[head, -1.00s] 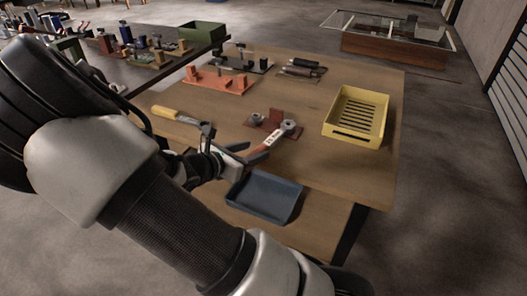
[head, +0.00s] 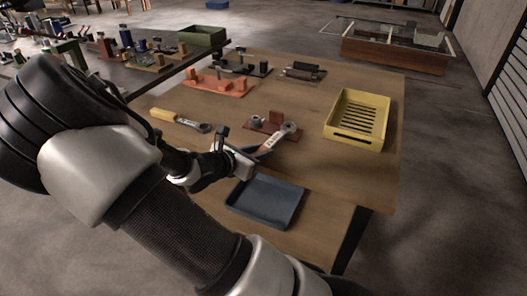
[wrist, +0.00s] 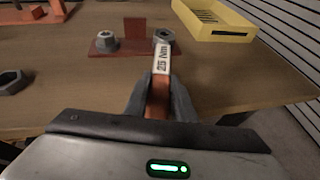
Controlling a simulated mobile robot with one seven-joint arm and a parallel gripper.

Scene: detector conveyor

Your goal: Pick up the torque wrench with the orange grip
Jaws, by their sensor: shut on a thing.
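The torque wrench with the orange grip (head: 273,141) has a pale label and a grey ring head, and points away from me. In the wrist view its label (wrist: 162,62) reads 25 Nm. My gripper (wrist: 157,98) is shut on the orange grip, one grey finger on each side; it also shows in the head view (head: 257,157). The wrench head lies over or beside a dark red fixture (wrist: 118,46) with a nut and an upright block. I cannot tell whether the wrench touches the fixture or table. The rear of the grip is hidden by my gripper.
A second wrench with a yellow grip (head: 163,115) lies to the left on the wooden table (head: 325,170). A blue tray (head: 265,200) is just in front of my gripper. A yellow slotted bin (head: 357,118) stands right. Orange and black fixtures (head: 218,84) stand behind.

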